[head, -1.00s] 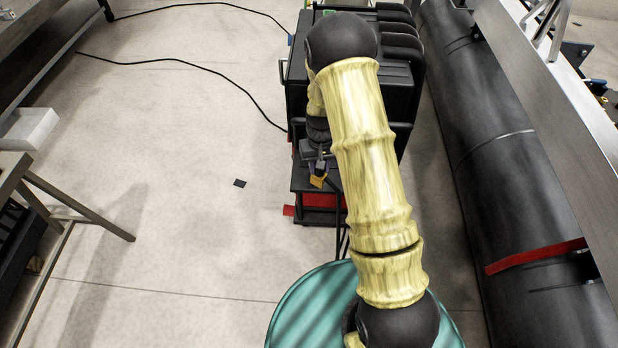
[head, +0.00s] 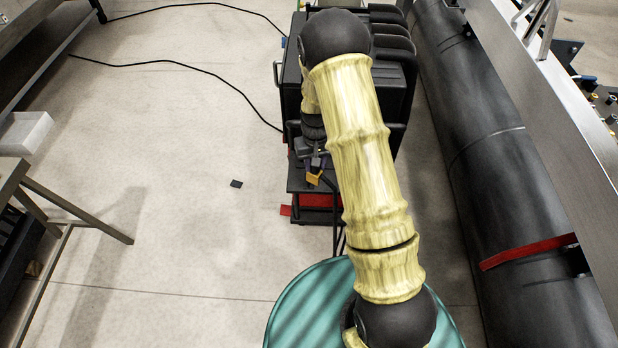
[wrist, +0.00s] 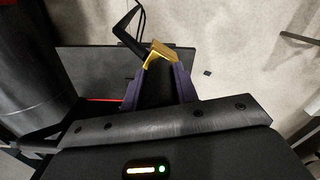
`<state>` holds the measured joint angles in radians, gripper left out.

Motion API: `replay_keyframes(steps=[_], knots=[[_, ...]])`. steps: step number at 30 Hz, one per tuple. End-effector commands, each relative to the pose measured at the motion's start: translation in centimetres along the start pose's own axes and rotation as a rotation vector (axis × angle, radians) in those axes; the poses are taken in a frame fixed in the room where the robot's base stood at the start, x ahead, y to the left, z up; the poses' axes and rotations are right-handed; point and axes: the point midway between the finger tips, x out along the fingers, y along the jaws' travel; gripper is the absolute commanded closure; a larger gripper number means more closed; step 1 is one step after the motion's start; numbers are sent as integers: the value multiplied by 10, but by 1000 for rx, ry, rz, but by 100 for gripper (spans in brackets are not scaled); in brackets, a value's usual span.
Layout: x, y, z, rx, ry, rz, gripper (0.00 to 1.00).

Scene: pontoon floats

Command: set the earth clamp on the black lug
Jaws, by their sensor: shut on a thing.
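My gripper (wrist: 158,80) has purple fingers and is shut on the earth clamp (wrist: 172,53), a gold piece at the fingertips. A dark bent piece (wrist: 127,28) sticks out beyond the gold part; I cannot tell whether it belongs to the clamp. In the head view the gold clamp (head: 313,179) shows small beside my arm, with my gripper (head: 314,165) just behind it. They appear over the low front shelf of a black cart; I cannot tell if they touch it. I cannot make out the black lug for certain in either view.
The black cart (head: 292,90) has a low dark shelf (head: 305,186) with red below. A large dark pipe float (head: 490,140) runs along the right. A teal round surface (head: 300,300) is near the front. Open floor with a thin black cable (head: 180,62) lies left.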

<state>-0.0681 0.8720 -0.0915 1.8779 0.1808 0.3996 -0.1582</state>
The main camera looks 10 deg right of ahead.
Motion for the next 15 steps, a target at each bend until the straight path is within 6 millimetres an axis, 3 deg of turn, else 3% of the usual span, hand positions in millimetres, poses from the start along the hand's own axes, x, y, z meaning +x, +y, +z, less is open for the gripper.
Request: replay_keyframes(steps=[10,15], knots=[[1,0,0,0,1,0,100],[30,1,15,1,-4,0,100]])
